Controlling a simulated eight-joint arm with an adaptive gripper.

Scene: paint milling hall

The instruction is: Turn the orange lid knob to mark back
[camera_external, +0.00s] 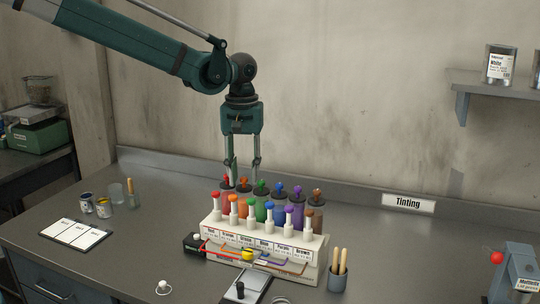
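The tinting rack (221,232) stands on the bench with a back row of coloured canisters and a front row of coloured knobs on white stems. The orange lid knob (243,183) sits on a dark lid, second from the left in the back row. My gripper (242,172) points straight down over the left part of that row. Its two fingers are spread apart and nothing shows between them. The orange knob appears just below and between the fingertips; I cannot tell whether they touch anything. The mark on the lid is too small to read.
The red lid knob (226,181) is close to the left finger, and the green lid knob (261,185) is close to the right one. A cup with wooden sticks (338,277) stands right of the rack. The bench behind and right of the rack is mostly clear.

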